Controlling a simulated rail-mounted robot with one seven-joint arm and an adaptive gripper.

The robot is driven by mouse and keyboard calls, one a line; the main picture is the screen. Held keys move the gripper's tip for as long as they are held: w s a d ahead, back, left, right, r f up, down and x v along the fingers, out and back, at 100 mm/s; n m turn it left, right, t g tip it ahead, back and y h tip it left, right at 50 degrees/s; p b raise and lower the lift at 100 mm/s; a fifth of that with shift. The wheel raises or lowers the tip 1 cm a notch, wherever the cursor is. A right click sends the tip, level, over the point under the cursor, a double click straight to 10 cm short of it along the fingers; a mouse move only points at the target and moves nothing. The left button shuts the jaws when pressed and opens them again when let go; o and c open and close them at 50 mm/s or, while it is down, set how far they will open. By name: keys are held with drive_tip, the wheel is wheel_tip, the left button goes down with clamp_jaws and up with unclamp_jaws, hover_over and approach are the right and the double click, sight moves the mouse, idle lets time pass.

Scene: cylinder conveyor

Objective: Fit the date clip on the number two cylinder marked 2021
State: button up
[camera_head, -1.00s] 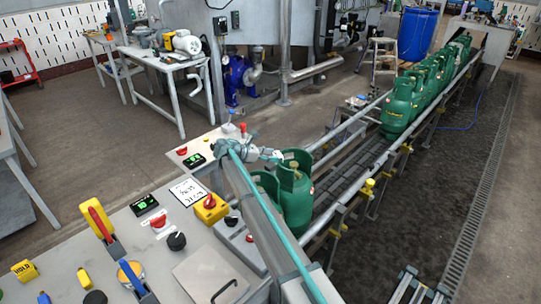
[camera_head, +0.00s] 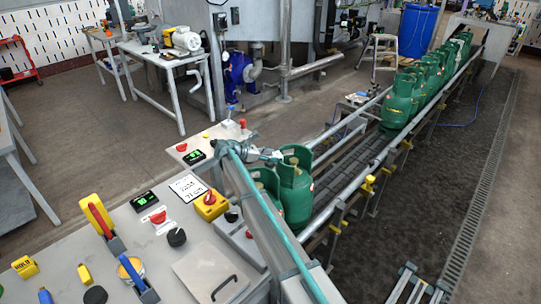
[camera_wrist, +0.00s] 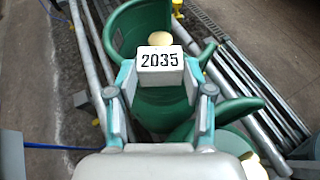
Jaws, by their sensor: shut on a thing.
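My gripper (camera_wrist: 158,92) is shut on a white date clip (camera_wrist: 160,59) reading 2035 in the wrist view. Its teal fingers grip the clip from both sides. Behind the clip is the collar of a green gas cylinder (camera_wrist: 125,33), with a pale round valve top inside. I cannot tell whether the clip touches the collar. In the head view my gripper (camera_head: 268,154) is beside the tops of two green cylinders, the farther one (camera_head: 296,196) and the nearer one (camera_head: 266,186), which my arm partly hides. No 2021 marking is legible.
Several green cylinders (camera_head: 398,104) stand farther up the conveyor (camera_head: 349,165). Steel rails (camera_head: 325,215) run along it. The control bench (camera_head: 150,245) at left carries levers, buttons, a black-lettered sign (camera_head: 188,187) and green displays. The floor right of the conveyor is largely clear.

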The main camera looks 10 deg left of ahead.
drive_tip(key=shift+f, duration=0.75)
drive_tip(key=o, duration=1)
drive_tip(key=shift+c, duration=0.2)
drive_tip(key=v, duration=1.2)
